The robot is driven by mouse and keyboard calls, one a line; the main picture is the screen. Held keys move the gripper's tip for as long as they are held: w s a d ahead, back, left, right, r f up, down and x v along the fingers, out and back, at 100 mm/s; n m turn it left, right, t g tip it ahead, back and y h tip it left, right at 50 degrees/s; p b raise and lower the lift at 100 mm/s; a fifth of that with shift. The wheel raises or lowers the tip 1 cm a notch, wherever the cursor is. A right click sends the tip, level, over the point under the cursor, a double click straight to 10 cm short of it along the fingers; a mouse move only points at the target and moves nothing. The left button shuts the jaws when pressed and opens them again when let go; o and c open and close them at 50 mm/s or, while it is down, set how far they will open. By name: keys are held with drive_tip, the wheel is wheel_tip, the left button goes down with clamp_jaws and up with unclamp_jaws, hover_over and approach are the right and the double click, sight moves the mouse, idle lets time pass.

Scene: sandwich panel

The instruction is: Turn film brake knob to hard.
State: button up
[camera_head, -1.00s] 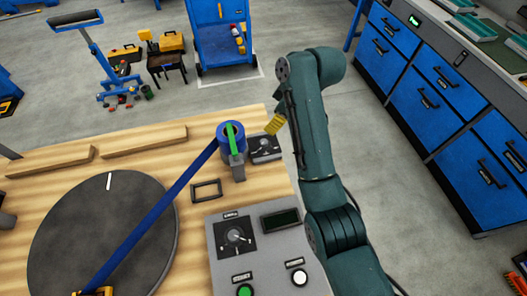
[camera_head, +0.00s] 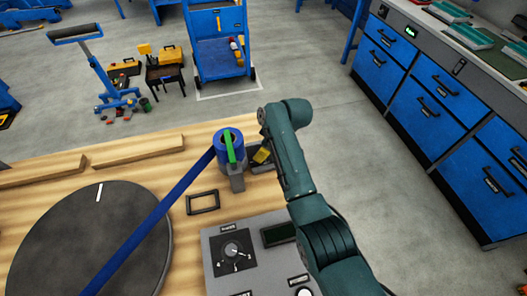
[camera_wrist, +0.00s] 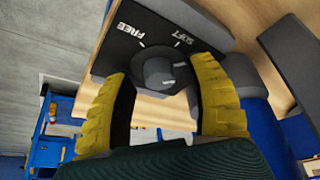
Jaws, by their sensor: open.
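The film brake knob (camera_wrist: 160,70) is a dark grey round knob on a black plate (camera_wrist: 112,50) in the wrist view. The words FREE and SOFT with white marks show on the plate; no HARD label is visible. I cannot tell which mark the knob points to. My gripper (camera_wrist: 162,84) is open, its yellow ribbed fingers on either side of the knob; I cannot tell whether they touch it. In the head view my gripper (camera_head: 262,155) is at the brake unit behind the blue film roll (camera_head: 223,138), and the knob is hidden there.
The blue film roll with its green top stands close to the left of my gripper. Blue film (camera_head: 150,222) runs to the dark turntable (camera_head: 60,240). A grey control panel (camera_head: 215,275) with another selector knob (camera_head: 232,248) is in front.

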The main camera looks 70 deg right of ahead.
drive_tip(key=shift+f, duration=0.1)
clamp_jaws()
idle(0.3)
drive_tip(key=shift+a+r+m+p, duration=0.2)
drive_tip(key=shift+m+p, duration=0.3)
drive_tip(key=shift+p, duration=0.75)
drive_tip(key=shift+m+h+p, duration=0.3)
drive_tip(key=shift+m+p, duration=0.1)
drive_tip(key=shift+p, duration=0.1)
drive_tip(key=shift+d+f+m, duration=0.1)
drive_tip(key=shift+f+m, duration=0.15)
drive_tip(key=shift+m, duration=0.05)
unclamp_jaws()
drive_tip(key=shift+w, duration=0.1)
